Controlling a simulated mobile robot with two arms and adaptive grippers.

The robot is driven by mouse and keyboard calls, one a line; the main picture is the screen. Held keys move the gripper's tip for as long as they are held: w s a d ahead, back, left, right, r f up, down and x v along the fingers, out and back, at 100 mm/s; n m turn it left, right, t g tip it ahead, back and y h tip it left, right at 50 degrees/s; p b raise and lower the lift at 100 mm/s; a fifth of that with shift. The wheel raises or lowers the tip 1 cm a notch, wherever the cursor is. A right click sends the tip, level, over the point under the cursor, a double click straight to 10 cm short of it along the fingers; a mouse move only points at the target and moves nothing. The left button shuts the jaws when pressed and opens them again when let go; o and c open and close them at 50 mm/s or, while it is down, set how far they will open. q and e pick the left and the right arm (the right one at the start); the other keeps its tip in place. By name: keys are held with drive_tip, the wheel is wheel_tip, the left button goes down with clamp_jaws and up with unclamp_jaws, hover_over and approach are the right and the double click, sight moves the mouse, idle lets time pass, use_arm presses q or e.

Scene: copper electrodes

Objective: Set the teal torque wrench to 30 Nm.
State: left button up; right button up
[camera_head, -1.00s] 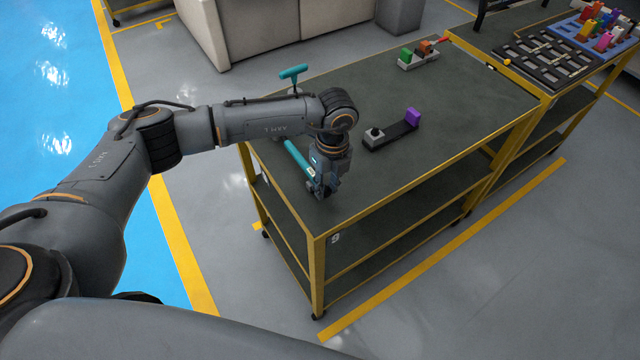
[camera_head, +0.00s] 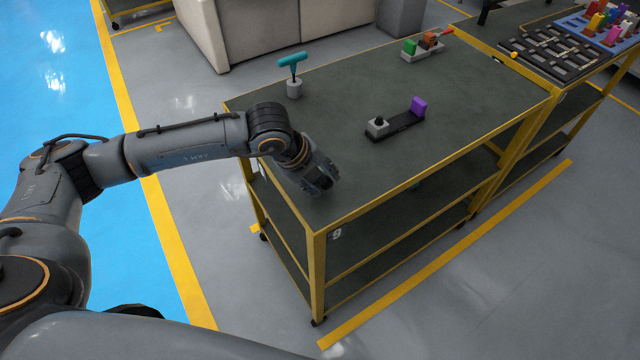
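The long teal bar of the torque wrench does not show on the tabletop; my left arm could hide part of it. A teal T-handled tool (camera_head: 292,61) stands upright in a grey round holder (camera_head: 294,89) at the table's back left. My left gripper (camera_head: 326,184) is low over the table's front left corner, seen from behind. Its fingers are too small and dark to tell open from shut. My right gripper is out of view.
A dark fixture (camera_head: 396,127) with a grey block and a purple block lies mid-table. A grey tray (camera_head: 424,49) with green and orange blocks is at the back. A second cart (camera_head: 530,14) holds black and blue racks. The table's right part is clear.

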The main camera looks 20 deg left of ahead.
use_arm(q)
drive_tip(key=p+v, duration=0.2)
drive_tip(key=v, duration=0.4)
idle(0.6)
drive_tip(key=shift+r, duration=0.1)
